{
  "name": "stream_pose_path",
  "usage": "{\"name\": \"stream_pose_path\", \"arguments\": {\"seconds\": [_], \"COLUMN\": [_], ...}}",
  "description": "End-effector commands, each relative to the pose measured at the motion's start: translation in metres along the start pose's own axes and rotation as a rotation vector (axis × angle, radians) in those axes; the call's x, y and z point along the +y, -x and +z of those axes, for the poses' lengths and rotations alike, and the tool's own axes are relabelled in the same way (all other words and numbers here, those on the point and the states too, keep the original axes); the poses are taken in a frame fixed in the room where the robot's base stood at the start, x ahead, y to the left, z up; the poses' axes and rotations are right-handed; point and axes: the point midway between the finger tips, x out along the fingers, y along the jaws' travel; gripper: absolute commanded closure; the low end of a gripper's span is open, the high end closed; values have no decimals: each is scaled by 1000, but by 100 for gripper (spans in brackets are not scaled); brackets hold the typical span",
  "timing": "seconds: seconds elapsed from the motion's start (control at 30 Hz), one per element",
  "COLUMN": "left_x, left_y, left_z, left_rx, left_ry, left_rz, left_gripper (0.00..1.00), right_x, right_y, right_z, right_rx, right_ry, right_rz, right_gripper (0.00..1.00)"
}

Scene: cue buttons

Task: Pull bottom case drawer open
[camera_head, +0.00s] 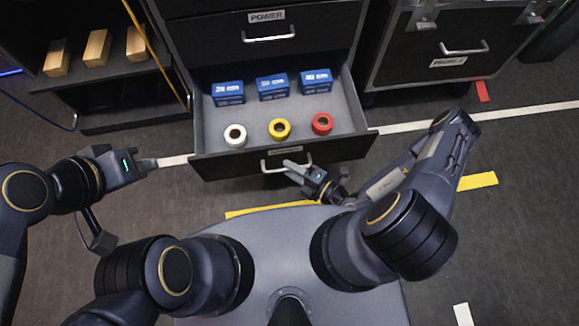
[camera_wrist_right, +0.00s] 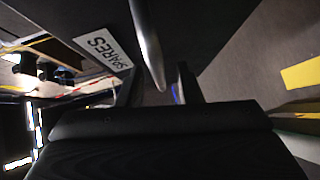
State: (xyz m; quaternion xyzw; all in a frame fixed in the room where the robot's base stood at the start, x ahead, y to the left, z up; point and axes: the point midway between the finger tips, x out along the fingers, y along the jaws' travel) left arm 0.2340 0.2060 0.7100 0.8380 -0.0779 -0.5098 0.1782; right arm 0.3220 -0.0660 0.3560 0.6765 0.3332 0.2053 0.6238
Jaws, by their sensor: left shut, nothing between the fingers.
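The bottom case drawer (camera_head: 215,168) is pulled out, its inside in view. Its bar handle (camera_head: 272,168) is on the front below a small label; the handle also shows in the right wrist view (camera_wrist_right: 147,42), beside a label reading SPARES (camera_wrist_right: 103,48). My right gripper (camera_head: 292,167) is at the right part of this handle. In the right wrist view its fingers (camera_wrist_right: 158,88) stand apart, one on each side of the bar, with gaps visible. My left gripper (camera_head: 150,164) is shut and empty, left of the drawer front and apart from it.
The drawer holds several blue boxes (camera_head: 272,87) and white (camera_head: 235,136), yellow (camera_head: 279,129) and red (camera_head: 322,124) rolls. The POWER drawer (camera_head: 265,50) above is closed. A shelf (camera_head: 105,72) with gold blocks stands left; another case (camera_head: 450,65) stands right.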

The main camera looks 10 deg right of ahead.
Motion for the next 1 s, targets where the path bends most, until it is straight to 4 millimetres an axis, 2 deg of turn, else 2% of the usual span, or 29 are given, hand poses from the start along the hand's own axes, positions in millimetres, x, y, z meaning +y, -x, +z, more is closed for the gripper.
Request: {"name": "stream_pose_path", "arguments": {"seconds": [0.2, 0.4, 1.0], "left_x": [3, 4, 4], "left_y": [7, 10, 9], "left_z": [-4, -5, -5], "left_rx": [0, 0, 0], "left_ry": [0, 0, 0], "left_rz": [0, 0, 0], "left_gripper": [100, 100, 100], "right_x": [2, 1, 0], "right_y": [39, 63, 67], "right_z": [1, 0, 0], "right_rx": [-4, -2, 0], "right_ry": [0, 0, 0], "right_rz": [-3, -1, -1], "right_gripper": [68, 68, 68]}}
